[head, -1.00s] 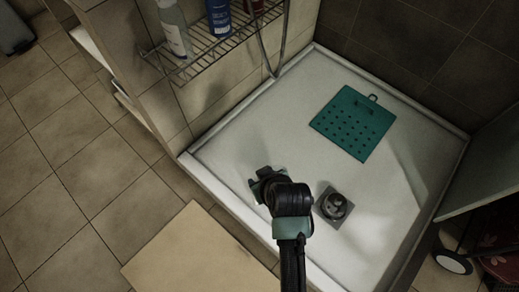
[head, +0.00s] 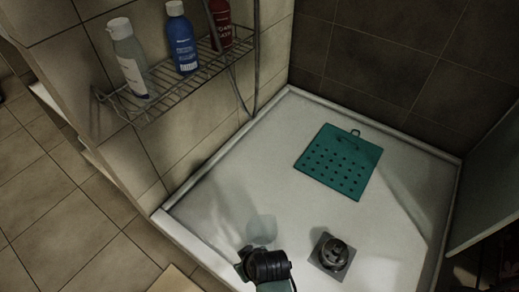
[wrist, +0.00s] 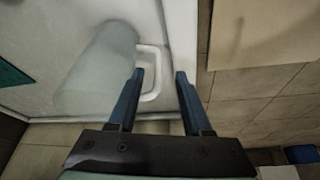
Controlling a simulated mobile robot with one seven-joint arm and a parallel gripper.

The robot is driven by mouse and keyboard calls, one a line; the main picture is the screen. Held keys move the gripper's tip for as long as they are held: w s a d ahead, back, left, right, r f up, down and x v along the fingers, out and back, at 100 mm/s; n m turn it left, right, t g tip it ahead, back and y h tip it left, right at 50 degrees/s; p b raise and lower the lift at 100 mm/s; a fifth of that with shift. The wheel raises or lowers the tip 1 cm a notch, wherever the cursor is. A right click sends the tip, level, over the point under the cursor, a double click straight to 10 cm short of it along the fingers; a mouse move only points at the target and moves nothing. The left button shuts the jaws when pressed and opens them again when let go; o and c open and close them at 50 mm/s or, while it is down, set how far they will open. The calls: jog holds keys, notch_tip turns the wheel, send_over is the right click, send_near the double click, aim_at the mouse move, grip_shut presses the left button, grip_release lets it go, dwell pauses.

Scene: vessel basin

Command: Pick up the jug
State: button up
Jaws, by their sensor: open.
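The jug is a pale, translucent vessel with a loop handle. In the wrist view the jug (wrist: 98,70) fills the left of the picture, its handle pointing right. My gripper (wrist: 160,75) is open there, with two dark blue fingers. The left fingertip overlaps the handle's opening, and the handle's outer bar shows between the fingers. I cannot tell the depth between them. In the head view the jug (head: 262,227) is a faint shape on the white shower tray (head: 245,180), partly hidden by my wrist. My gripper (head: 241,267) is just left of my wrist there.
A teal perforated mat (head: 338,161) lies further back on the tray. A dark drain fitting (head: 333,254) is right of my wrist. A wire shelf (head: 165,95) with bottles hangs on the left wall. A tan mat (head: 175,281) lies outside the tray's raised edge.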

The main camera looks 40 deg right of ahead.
jog(key=shift+b+x, duration=2.55)
jog(key=shift+x, duration=0.05)
jog(key=shift+d, duration=0.1)
jog(key=shift+r, duration=0.1)
grip_shut()
